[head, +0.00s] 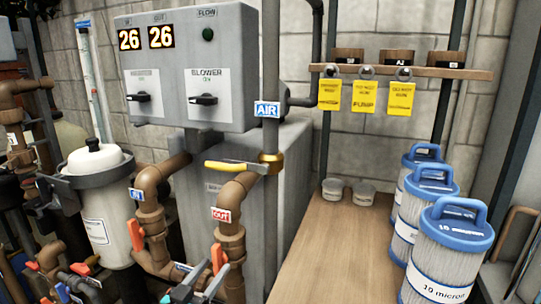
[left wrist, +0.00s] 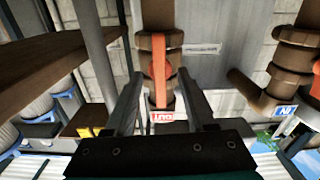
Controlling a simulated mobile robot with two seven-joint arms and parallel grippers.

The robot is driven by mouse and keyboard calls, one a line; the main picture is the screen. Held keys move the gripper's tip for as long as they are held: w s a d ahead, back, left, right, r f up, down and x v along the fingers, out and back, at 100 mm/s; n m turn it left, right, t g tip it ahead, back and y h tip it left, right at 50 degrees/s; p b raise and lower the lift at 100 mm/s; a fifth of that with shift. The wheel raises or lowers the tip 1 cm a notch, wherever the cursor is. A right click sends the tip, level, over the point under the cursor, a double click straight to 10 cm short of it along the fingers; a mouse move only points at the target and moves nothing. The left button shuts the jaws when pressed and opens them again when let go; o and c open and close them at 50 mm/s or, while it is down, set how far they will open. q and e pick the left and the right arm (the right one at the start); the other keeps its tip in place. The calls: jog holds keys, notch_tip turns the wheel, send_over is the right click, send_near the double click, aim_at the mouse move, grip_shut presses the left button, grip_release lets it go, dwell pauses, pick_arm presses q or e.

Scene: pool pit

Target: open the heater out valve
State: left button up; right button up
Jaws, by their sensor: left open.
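The heater out valve has an orange-red lever (head: 217,258) on a brown pipe under the red OUT label (head: 221,214). In the left wrist view the lever (left wrist: 158,75) runs lengthwise along the brown pipe, with the OUT label (left wrist: 161,116) upside down at its lower end. My left gripper (head: 205,282) is at the bottom of the head view, just below the lever. In the wrist view its two fingers (left wrist: 160,84) are spread apart, with the lever showing between them. I cannot tell whether the tips are level with it; neither finger visibly touches it. My right gripper is not in view.
A brown pipe with an IN label (head: 136,195) and an orange lever (head: 134,235) stands to the left. More valves crowd the lower left. A yellow-handled valve (head: 237,167) is above. Blue-topped filter cartridges (head: 447,250) stand right on a wooden bench (head: 320,262), clear in its middle.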

pick_arm(q)
jog(key=p+v, duration=0.3)
jog(key=v, duration=0.3)
jog(key=shift+s, duration=0.25)
jog(key=shift+a+p, duration=0.1)
jog(key=shift+p, duration=0.2)
